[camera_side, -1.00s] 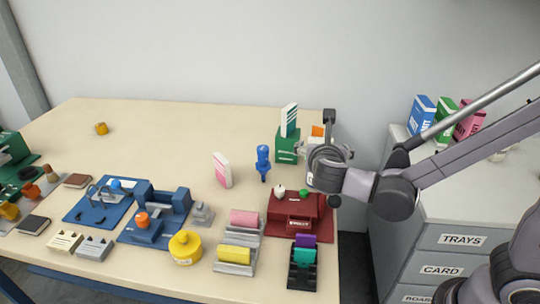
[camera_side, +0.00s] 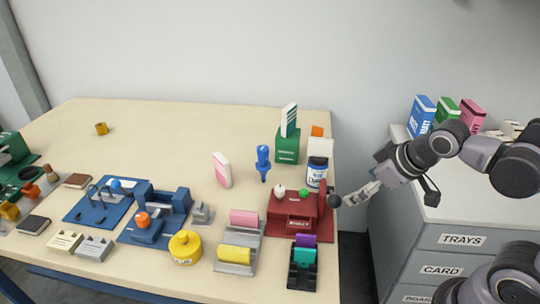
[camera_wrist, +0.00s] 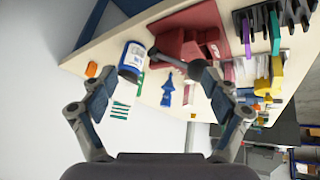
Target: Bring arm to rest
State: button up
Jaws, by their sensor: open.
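My gripper (camera_side: 362,190) hangs off the right edge of the table, between the table and the grey cabinet. In the wrist view my gripper (camera_wrist: 160,95) has its two fingers spread wide with nothing between them. The dark ball knob (camera_side: 334,200) of the red machine (camera_side: 297,222) is close to the fingertips in the side view; I cannot tell whether they touch. The knob also shows in the wrist view (camera_wrist: 197,71), beyond the fingers.
A blue-and-white tub (camera_side: 317,173) stands behind the red machine. A green holder (camera_side: 287,151) with a booklet is nearby. The grey cabinet (camera_side: 450,215) carries several upright boxes.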

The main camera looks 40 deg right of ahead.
jog(key=shift+s+a+r+m+y, duration=0.1)
jog(key=shift+s+a+m+y, duration=0.1)
jog(key=shift+m, duration=0.4)
jog(key=shift+s+a+r+m+y, duration=0.1)
jog(key=shift+m+y, duration=0.1)
jog(key=shift+m, duration=0.4)
